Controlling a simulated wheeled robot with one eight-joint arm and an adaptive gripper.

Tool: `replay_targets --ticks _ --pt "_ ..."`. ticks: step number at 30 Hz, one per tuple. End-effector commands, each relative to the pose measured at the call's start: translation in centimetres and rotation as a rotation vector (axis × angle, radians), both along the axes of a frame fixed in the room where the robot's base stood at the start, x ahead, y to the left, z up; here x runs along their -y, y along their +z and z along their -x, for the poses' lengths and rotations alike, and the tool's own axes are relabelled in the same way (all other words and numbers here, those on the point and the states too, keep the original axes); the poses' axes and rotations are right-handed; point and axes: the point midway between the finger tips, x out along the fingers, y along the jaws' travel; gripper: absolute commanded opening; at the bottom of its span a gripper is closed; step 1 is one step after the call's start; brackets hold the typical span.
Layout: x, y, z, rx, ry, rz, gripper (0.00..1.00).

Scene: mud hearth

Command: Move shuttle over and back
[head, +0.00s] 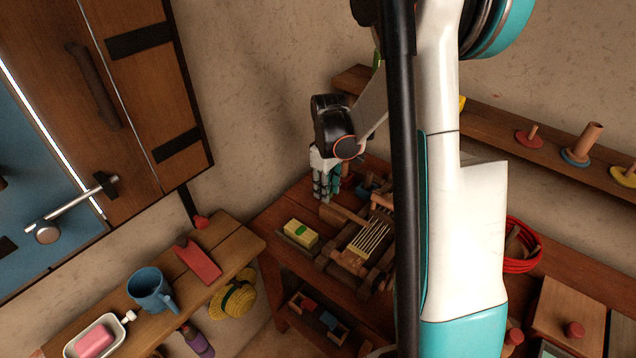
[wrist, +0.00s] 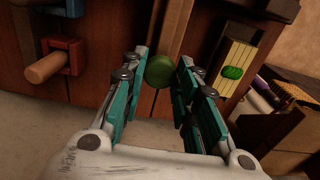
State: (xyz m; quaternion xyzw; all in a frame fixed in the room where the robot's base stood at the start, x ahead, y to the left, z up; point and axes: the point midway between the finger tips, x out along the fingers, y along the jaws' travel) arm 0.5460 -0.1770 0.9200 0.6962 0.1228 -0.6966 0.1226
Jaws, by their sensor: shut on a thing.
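My gripper (head: 325,190) is low over the back left of the workbench, beside the small wooden loom (head: 368,240) with pale strings. In the wrist view a round green knob (wrist: 160,70) sits between the teal fingertips (wrist: 160,80), against a wooden strip. My gripper is shut on this knob. In the head view my fingers hide it. I cannot tell for sure whether the knob belongs to the shuttle. A yellow block with a green spot (head: 301,233) lies left of the loom; it also shows at the right in the wrist view (wrist: 237,62).
Wooden pieces lie close around my gripper, including a red block with a peg (wrist: 58,63). A wall shelf (head: 560,150) with ring posts runs at the right. A lower shelf (head: 150,300) holds a blue mug (head: 150,289).

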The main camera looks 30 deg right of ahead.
Motion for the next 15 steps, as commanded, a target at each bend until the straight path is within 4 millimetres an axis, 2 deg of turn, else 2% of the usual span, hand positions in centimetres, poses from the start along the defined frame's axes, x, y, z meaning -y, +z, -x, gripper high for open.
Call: replay_targets --ticks 3,6,9,15 --pt "1.1 0.0 2.9 0.0 -0.005 0.001 0.0" --pt "1.7 0.0 4.6 0.0 -0.004 0.001 0.0" --pt "2.0 0.0 5.4 0.0 -0.003 0.001 0.0" --pt "2.1 0.0 5.6 0.001 -0.001 0.002 0.0"
